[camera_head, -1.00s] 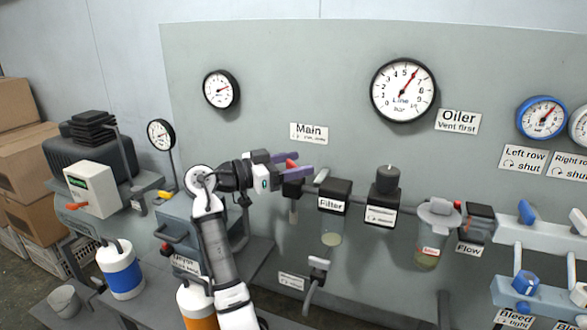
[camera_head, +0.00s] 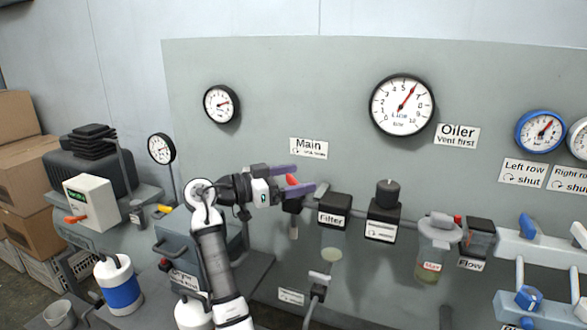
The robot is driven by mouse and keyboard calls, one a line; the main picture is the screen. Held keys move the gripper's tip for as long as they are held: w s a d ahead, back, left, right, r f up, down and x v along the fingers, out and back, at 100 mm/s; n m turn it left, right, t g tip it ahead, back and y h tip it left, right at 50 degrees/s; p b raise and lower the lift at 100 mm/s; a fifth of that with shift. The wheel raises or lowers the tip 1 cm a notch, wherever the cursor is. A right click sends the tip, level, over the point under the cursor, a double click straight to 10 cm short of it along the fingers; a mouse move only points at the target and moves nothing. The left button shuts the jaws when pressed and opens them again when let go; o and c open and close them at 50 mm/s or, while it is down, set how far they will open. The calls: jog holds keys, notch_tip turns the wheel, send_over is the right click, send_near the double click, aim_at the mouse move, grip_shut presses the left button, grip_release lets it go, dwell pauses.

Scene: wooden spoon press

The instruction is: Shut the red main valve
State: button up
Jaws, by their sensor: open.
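The red main valve handle (camera_head: 292,181) shows below the white "Main" label (camera_head: 309,148), on the pipe left of the filter. My gripper (camera_head: 302,180) is open, with its purple fingers pointing right. In this view the red handle shows between the two fingers. I cannot tell whether either finger touches it. The valve body (camera_head: 292,204) is partly hidden by the lower finger.
The filter (camera_head: 334,211) and a regulator with a black knob (camera_head: 385,212) stand right of the valve. The oiler bowl (camera_head: 437,240) is further right. The line gauge (camera_head: 402,104) reads near 6.

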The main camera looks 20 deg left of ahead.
aim_at(293, 179)
notch_tip(293, 179, up, 20)
jog(key=b, duration=0.1)
jog(key=shift+b, duration=0.3)
dwell(1.1)
